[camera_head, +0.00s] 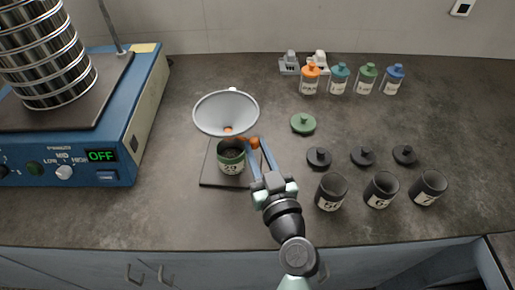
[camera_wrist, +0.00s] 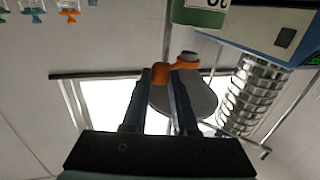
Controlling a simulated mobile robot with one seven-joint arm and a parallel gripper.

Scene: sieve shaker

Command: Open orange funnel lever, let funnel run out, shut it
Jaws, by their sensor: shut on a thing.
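A pale grey funnel (camera_head: 226,108) stands above a dark jar with a green band labelled 29 (camera_head: 231,163), on a dark square plate (camera_head: 211,178). A small orange patch shows at the funnel's bottom; I cannot tell whether it is contents. The orange lever (camera_head: 253,142) sticks out to the right below the funnel. My gripper (camera_head: 257,145) reaches in from the front right, its blue fingers shut on the lever. The wrist view shows the lever (camera_wrist: 172,72) between the fingers, beside the funnel (camera_wrist: 200,98). The lever's exact position and any flow are unclear.
A blue sieve shaker (camera_head: 145,95) with a metal sieve stack (camera_head: 45,55) stands left. Right are a green lid (camera_head: 303,123), several black lids (camera_head: 362,156) and black numbered jars (camera_head: 381,190). Capped bottles (camera_head: 338,80) line the back.

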